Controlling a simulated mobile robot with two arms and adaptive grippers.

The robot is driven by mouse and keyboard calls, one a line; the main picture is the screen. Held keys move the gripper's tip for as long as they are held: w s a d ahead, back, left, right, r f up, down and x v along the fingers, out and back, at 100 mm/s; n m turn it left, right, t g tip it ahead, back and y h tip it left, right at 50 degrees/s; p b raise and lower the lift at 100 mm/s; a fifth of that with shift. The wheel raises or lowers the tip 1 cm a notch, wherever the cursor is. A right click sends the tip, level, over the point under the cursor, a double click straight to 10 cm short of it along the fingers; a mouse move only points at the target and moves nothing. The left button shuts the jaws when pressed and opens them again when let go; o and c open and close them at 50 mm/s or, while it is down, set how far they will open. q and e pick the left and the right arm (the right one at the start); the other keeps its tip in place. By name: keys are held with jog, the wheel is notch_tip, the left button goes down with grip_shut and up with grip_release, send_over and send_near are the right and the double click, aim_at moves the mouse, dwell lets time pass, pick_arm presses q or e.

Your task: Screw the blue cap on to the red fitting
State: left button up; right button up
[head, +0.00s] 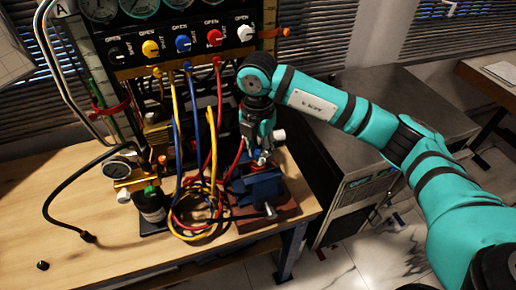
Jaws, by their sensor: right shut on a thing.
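My right gripper (262,157) reaches down over the blue vise (264,188) on the bench. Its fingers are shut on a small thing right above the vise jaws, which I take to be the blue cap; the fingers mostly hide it. A bit of red (246,170) shows at the top of the vise, just below the fingertips, and seems to be the red fitting. I cannot tell whether cap and fitting touch or how the threads sit. My left gripper is not in view.
Yellow, blue and red hoses (190,215) loop close to the vise's left. A gauge (118,170) and a dark green jar (150,205) stand farther left. The valve panel (180,40) rises behind. A small black cap (42,265) lies on the clear front-left bench.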

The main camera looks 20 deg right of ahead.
jog(key=m, duration=0.3)
jog(key=shift+s+f+m+p, duration=0.1)
jog(key=shift+f+m+p, duration=0.05)
jog(key=shift+m+p, duration=0.2)
jog(key=shift+m+p, duration=0.45)
jog(key=shift+m, duration=0.8)
jog(key=shift+m+p, duration=0.3)
jog(key=shift+m, duration=1.1)
jog(key=shift+m+p, duration=0.5)
jog(key=shift+m, duration=0.9)
